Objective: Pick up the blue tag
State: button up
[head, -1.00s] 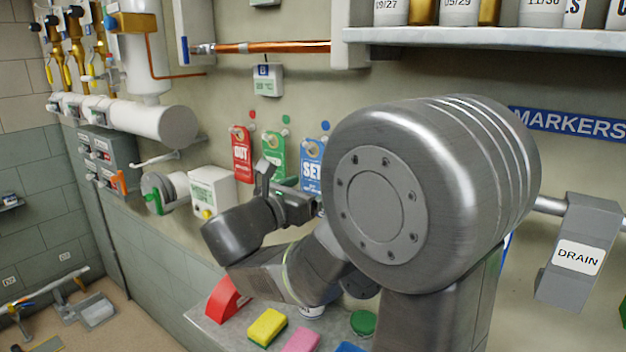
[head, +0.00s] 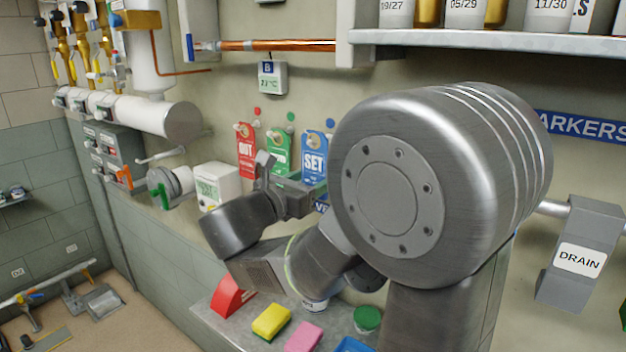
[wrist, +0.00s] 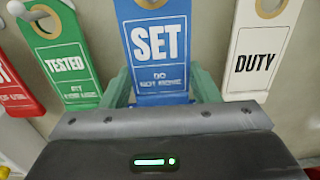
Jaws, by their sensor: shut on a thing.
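The blue tag (head: 314,158), marked "SET", hangs by its ringed hole on a wall peg, below a blue dot. In the wrist view the blue tag (wrist: 156,45) is upright, straight ahead and close. My gripper (wrist: 160,88) has its green fingers at both sides of the tag's lower part and is shut on it. In the head view my gripper (head: 305,192) is at the tag's lower end, partly hidden behind my arm.
A green "TESTED" tag (wrist: 62,55) and a red "OUT" tag (head: 246,155) hang to the left. A white "DUTY" tag (wrist: 262,48) hangs close on the right. Below, a counter (head: 235,330) holds a yellow sponge (head: 271,321), a pink block (head: 303,338) and a red wedge (head: 232,296).

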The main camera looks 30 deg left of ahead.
jog(key=s+a+p, duration=0.1)
jog(key=s+p, duration=0.1)
jog(key=s, duration=1.5)
jog(key=shift+a, duration=0.2)
